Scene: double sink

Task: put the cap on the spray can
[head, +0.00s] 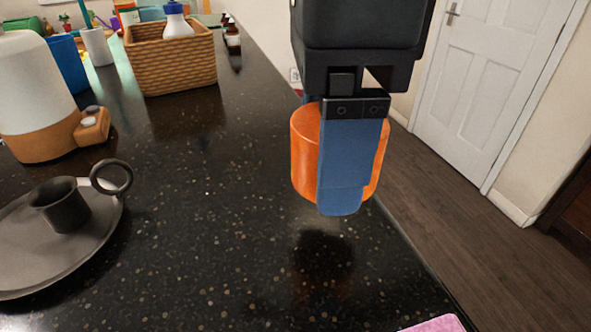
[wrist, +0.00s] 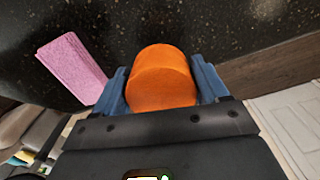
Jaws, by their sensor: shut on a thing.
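An orange cylindrical cap (head: 304,155) is held between the blue fingers of my gripper (head: 345,195), above the dark speckled counter near its right edge. In the wrist view the orange cap (wrist: 162,80) sits between both fingers of my gripper (wrist: 163,88), one on each side. The near finger covers part of the cap in the head view. A dark reflection shows on the counter below it, and the cap looks clear of the surface. I cannot pick out the spray can in either view.
A wicker basket (head: 172,62) with a blue-topped white bottle (head: 176,22) stands at the back. A grey candle holder (head: 50,255) and a white-and-brown dispenser (head: 40,100) are at left. The counter's middle is clear.

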